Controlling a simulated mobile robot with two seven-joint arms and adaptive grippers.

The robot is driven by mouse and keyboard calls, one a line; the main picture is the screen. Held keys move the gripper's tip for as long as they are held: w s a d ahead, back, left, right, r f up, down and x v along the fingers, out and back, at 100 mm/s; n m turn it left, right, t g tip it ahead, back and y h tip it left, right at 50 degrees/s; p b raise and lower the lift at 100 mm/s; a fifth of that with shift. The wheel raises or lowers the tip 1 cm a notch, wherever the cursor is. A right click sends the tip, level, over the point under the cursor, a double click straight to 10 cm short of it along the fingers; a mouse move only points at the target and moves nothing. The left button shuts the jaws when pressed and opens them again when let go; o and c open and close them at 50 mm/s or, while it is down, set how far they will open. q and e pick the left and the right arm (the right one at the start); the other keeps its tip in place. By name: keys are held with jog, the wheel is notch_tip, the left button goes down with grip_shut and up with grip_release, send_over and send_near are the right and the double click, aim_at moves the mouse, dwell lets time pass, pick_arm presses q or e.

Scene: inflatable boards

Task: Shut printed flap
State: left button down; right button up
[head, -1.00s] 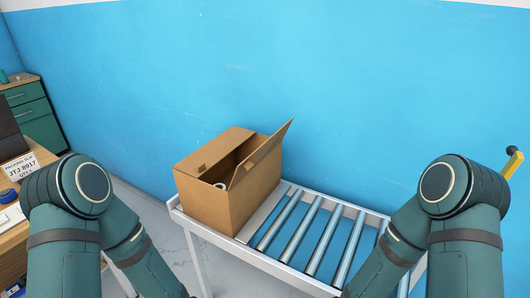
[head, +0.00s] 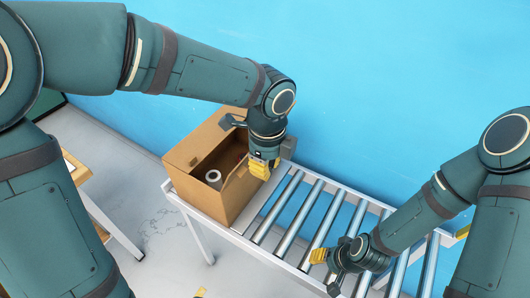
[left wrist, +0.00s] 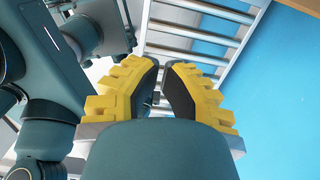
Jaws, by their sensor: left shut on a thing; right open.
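An open brown cardboard box (head: 237,204) stands on the left end of the roller conveyor. A white roll (head: 213,177) shows inside it. One flap (head: 193,144) lies on the far left side. The raised right flap is mostly hidden behind my left gripper (head: 259,169), which reaches over the box's right side. Its yellow fingers are shut, apparently on that flap; the pinched part is hidden. In the left wrist view the fingers (left wrist: 162,88) stand close together. My right gripper (head: 322,268) is open and empty over the conveyor's near edge. No print on a flap can be made out.
The conveyor's metal rollers (head: 302,214) run to the right of the box and are empty. A blue wall (head: 370,90) stands close behind. A wooden table edge (head: 78,172) shows at the left, with bare floor between.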

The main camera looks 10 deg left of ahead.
pick_arm(q)
jog(key=w+a+f+b, duration=0.1)
jog(key=a+f+b, duration=0.1)
jog(key=a+f, duration=0.2)
jog(key=shift+w+f, duration=0.15)
jog(key=shift+f, duration=1.45)
